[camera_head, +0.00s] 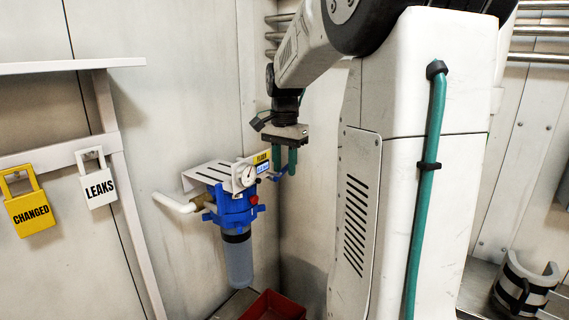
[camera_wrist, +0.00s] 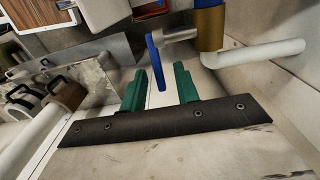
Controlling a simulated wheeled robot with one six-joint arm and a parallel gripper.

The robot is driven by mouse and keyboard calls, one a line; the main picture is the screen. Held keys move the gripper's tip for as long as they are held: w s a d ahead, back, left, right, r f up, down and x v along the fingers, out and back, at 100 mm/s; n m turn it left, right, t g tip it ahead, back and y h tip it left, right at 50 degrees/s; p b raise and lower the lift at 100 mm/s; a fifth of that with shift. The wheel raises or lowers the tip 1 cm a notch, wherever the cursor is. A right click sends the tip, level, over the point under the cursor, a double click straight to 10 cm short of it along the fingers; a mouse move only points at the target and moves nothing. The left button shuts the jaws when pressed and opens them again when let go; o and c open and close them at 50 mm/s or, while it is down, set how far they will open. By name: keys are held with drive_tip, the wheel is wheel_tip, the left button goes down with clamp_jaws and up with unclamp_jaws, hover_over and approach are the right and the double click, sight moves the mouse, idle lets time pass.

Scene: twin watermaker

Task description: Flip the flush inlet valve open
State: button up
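The flush inlet valve shows in the wrist view as a brass body (camera_wrist: 209,28) with a long blue lever (camera_wrist: 155,62) and a white pipe (camera_wrist: 265,53) running off to the right. My gripper (camera_wrist: 160,70) is open, with its two green fingers apart. There the fingers partly hide the lever.
A red bin (camera_head: 273,306) stands below. Yellow (camera_head: 30,213) and white (camera_head: 98,188) tags hang at left. The wall corner is close behind my gripper.

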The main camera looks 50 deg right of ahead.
clamp_jaws()
drive_tip(key=shift+d+f+y, duration=0.3)
drive_tip(key=shift+d+y, duration=0.05)
drive_tip(key=shift+y, duration=0.35)
drive_tip(key=shift+f+y, duration=0.2)
drive_tip(key=shift+y, duration=0.6)
unclamp_jaws()
